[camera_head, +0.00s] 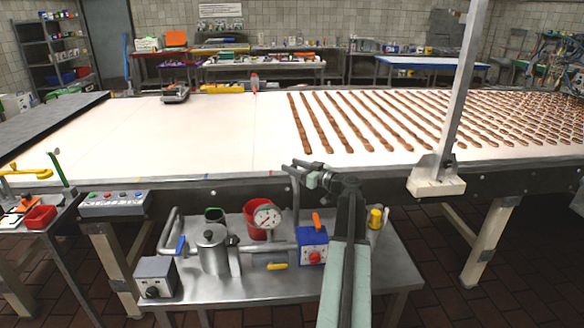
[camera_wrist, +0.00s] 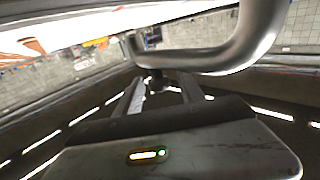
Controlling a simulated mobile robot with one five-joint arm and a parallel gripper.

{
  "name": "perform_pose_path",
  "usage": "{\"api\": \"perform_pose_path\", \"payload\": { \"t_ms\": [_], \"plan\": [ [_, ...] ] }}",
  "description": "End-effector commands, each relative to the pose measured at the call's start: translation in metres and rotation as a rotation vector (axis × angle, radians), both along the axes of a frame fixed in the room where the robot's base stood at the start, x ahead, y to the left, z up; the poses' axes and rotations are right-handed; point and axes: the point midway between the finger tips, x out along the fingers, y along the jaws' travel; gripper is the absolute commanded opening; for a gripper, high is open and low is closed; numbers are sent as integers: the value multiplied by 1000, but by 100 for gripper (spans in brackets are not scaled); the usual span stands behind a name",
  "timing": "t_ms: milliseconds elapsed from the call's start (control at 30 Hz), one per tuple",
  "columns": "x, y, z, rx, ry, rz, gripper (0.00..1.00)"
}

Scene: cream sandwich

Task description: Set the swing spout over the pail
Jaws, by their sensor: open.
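A bare metal pipe, which looks like the swing spout (camera_head: 295,204), rises from the steel bench just left of my gripper (camera_head: 303,170). A thick bent pipe, apparently the same spout, crosses close above and ahead of the jaws in the wrist view (camera_wrist: 240,50). My gripper, also in the wrist view (camera_wrist: 160,88), is open, with nothing seen between its fingers. A red pail (camera_head: 252,211) stands on the bench left of the pipe. A round gauge hides part of the pail. I cannot tell where the spout's mouth points.

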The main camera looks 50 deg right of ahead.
Motion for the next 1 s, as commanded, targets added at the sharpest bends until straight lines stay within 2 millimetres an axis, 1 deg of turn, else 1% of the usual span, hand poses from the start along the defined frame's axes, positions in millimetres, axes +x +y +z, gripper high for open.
{"api": "perform_pose_path", "payload": {
  "t_ms": [200,267,300,367,400,1000],
  "plan": [
    [1,1,0,0,0,1,46],
    [1,1,0,0,0,1,30],
    [1,1,0,0,0,1,18],
    [1,1,0,0,0,2,2],
    [1,1,0,0,0,2,0],
    [2,2,0,0,0,3,0]
  ]
}}
